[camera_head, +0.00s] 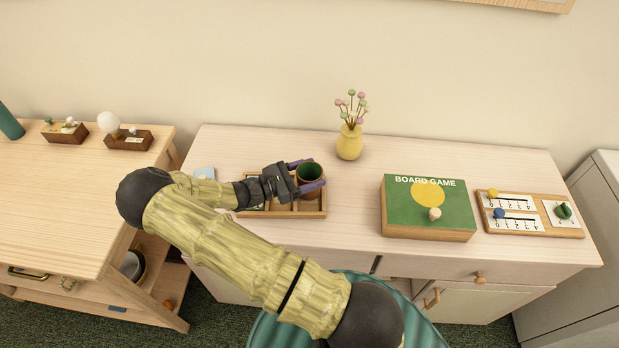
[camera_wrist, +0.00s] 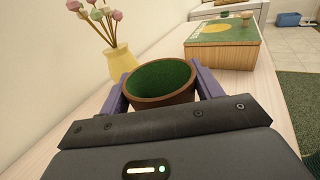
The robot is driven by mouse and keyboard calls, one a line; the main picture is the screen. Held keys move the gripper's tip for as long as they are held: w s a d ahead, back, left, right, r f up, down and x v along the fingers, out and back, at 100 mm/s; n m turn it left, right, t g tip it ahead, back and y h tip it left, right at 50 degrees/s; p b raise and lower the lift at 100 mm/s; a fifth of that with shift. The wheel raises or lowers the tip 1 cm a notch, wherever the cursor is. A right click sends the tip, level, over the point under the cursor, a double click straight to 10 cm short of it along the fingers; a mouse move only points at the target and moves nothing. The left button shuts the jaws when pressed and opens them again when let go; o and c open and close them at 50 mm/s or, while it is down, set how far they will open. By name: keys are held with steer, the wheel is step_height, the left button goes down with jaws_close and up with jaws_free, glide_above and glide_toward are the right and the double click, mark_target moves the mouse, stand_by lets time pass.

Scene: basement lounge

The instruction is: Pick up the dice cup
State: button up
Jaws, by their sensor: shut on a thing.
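The dice cup (camera_head: 309,180) is brown outside with a green lining. It sits at the right end of a wooden compartment tray (camera_head: 318,214) on the sideboard. In the wrist view the dice cup (camera_wrist: 160,81) appears upright, with its open mouth facing up. My gripper (camera_head: 308,178) has its purple fingers on either side of the cup and is shut on it. The fingers also show in the wrist view (camera_wrist: 163,90). Whether the cup's base touches the tray cannot be told.
A yellow vase (camera_head: 349,142) with flowers stands behind the tray. A green board game box (camera_head: 428,215) lies to the right, with a wooden scoring board (camera_head: 530,213) beyond it. The sideboard top (camera_head: 440,160) is clear behind the box.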

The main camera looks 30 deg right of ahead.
step_height(320, 180, up, 9)
steer(key=shift+b, duration=0.35)
steer(key=shift+d+f, duration=0.1)
steer(key=shift+f, duration=0.1)
stand_by(0.4)
